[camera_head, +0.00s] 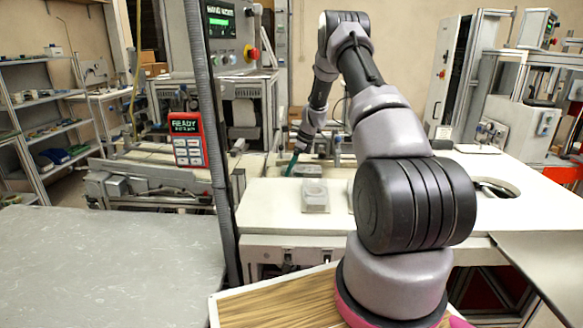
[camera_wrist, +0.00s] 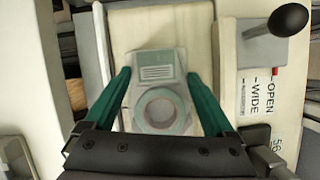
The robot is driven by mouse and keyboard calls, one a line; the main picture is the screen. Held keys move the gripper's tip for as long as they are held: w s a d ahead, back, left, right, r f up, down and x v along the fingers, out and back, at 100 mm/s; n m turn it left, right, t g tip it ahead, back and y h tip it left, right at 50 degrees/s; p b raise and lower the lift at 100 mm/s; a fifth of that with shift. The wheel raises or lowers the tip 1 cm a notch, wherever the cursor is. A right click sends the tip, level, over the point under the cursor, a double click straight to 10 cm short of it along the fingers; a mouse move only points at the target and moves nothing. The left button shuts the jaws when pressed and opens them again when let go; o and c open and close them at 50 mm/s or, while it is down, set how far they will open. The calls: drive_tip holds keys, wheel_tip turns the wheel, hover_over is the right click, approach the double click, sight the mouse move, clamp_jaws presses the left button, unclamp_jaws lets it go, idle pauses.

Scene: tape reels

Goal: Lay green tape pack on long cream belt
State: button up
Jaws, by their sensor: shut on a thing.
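My gripper (camera_wrist: 158,78) is shut on the green tape pack (camera_wrist: 157,58), a clear flat pack with a pale label and a grey-green ring. One green finger is on each side of it in the wrist view. Behind the pack is a long cream belt surface (camera_wrist: 160,28); I cannot tell whether the pack touches it or hangs just above.
Another clear pack (camera_head: 315,196) lies on the white table (camera_head: 270,212), and my arm hides part of the table to its right. A black-knobbed lever (camera_wrist: 289,20) and an "OPEN WIDE" sign (camera_wrist: 257,92) stand right of the belt. A red panel (camera_head: 187,139) stands left.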

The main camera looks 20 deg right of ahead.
drive_tip(key=o, duration=1.2)
drive_tip(key=shift+f, duration=0.1)
drive_tip(key=shift+o, duration=0.2)
drive_tip(key=v, duration=1.2)
wheel_tip(320, 180, up, 15)
drive_tip(key=n+t, duration=0.1)
drive_tip(key=n, duration=0.4)
hover_over(303, 169)
drive_tip(key=s+a, duration=0.5)
drive_tip(key=s, duration=0.1)
drive_tip(key=s+a+r+n+t+h, duration=0.1)
drive_tip(key=s+a+r+n, duration=0.4)
drive_tip(key=s+r, duration=0.55)
drive_tip(key=s+a+r+n+t, duration=0.1)
drive_tip(key=s+n, duration=0.4)
drive_tip(key=s, duration=0.7)
drive_tip(key=s+a+r+n+t+h, duration=0.1)
drive_tip(key=s+a+n, duration=0.3)
drive_tip(key=s, duration=0.8)
drive_tip(key=shift+s+n+t, duration=0.2)
drive_tip(key=shift+n+t, duration=0.4)
drive_tip(key=shift+n, duration=0.2)
drive_tip(key=shift+a, duration=0.1)
